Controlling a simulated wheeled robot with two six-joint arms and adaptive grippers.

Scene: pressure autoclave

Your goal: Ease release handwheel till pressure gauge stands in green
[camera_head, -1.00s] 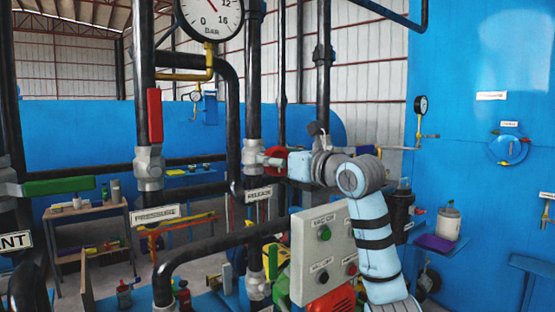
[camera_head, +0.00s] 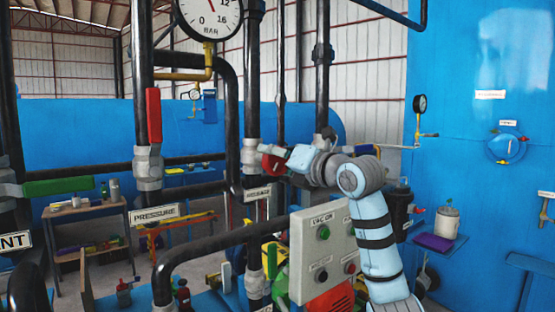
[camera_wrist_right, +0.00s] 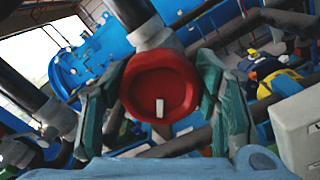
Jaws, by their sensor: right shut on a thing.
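The red release handwheel (camera_head: 273,163) sits on a grey valve on a dark vertical pipe, above a RELEASE label (camera_head: 257,194). It also shows in the right wrist view (camera_wrist_right: 160,85), face on, with a short white mark low on its face. My right gripper (camera_head: 283,158) is shut on the handwheel; its two teal fingers lie on either side of the rim in the wrist view. The pressure gauge (camera_head: 208,18) is a white BAR dial at the top edge. Its red needle shows partly, pointing up, and its upper part and any green band are cut off. My left gripper is not in view.
A red lever (camera_head: 154,115) above a PRESSURE label (camera_head: 155,214) and a green lever (camera_head: 60,186) stand to the left. A grey control box (camera_head: 325,250) is close below my right arm. Black pipes surround the valve. A large blue vessel (camera_head: 480,150) fills the right.

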